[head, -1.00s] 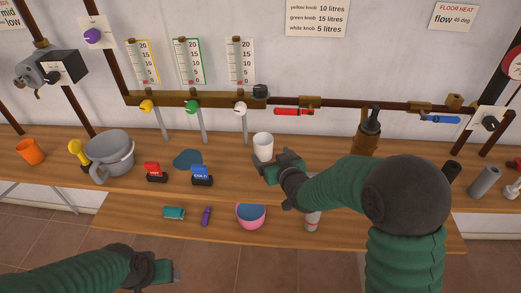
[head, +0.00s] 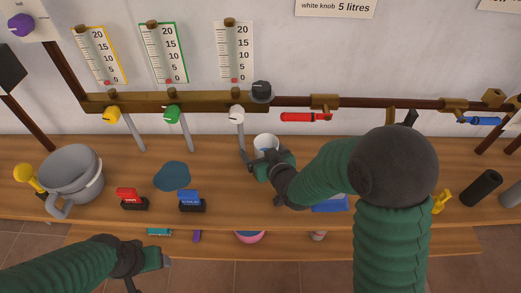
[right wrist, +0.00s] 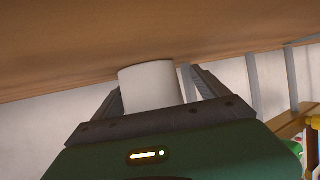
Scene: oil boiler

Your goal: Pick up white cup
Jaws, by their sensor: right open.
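The white cup (head: 265,142) stands upright on the wooden shelf below the white knob in the head view. My right gripper (head: 264,159) is at the cup, its fingers open with one on either side. In the right wrist view the cup (right wrist: 147,84) shows between the two spread fingers, with a small gap by the right finger; contact on the left side is unclear. The gripper hides the cup's lower part in the head view. My left gripper (head: 160,258) is low at the left, away from the cup; its jaws are too small to read.
A grey bucket (head: 70,172), a red-topped block (head: 131,198) and a blue-topped block (head: 191,201) stand left on the shelf. The white knob (head: 237,113) and its spout hang close behind the cup. A black cylinder (head: 481,187) is at right.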

